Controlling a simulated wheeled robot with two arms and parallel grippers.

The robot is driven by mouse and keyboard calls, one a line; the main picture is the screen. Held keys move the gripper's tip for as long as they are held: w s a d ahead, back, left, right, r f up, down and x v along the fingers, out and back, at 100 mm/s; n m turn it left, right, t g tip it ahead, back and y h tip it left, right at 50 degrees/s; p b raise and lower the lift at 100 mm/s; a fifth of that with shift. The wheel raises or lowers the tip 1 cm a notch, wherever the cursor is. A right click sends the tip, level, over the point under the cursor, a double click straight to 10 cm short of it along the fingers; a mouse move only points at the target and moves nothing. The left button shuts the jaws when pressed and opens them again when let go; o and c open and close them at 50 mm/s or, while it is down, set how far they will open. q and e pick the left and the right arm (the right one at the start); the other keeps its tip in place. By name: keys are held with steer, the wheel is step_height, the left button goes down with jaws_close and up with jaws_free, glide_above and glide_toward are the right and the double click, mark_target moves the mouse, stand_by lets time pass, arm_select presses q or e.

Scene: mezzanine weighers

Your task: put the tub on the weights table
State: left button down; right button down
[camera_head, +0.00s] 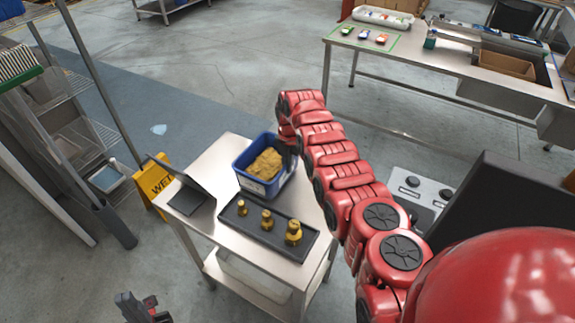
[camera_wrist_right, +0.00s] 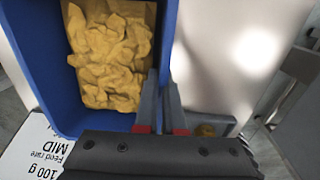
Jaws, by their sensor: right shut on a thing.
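The blue tub (camera_head: 262,178), full of yellow-brown lumpy material, is upright at the back right of the small steel weights table (camera_head: 208,160). Whether its base touches the tabletop or hangs just above it, I cannot tell. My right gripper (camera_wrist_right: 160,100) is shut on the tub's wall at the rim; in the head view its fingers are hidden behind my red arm. A black tray (camera_head: 240,222) with three brass weights (camera_head: 267,219) lies in front of the tub. My left gripper (camera_head: 140,306) is low at the bottom edge, apart from the table; its jaws are unclear.
A dark tablet-like stand (camera_head: 186,196) is on the table's left side. A yellow wet-floor sign (camera_head: 152,182) and a wire rack (camera_head: 90,135) stand to the left. A long steel bench (camera_head: 400,58) is at the back right. A white panel with knobs (camera_head: 418,186) is right of my arm.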

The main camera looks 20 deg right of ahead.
steer(key=shift+f, duration=0.55)
steer(key=shift+f, duration=0.1)
steer(key=c, duration=1)
jaws_free()
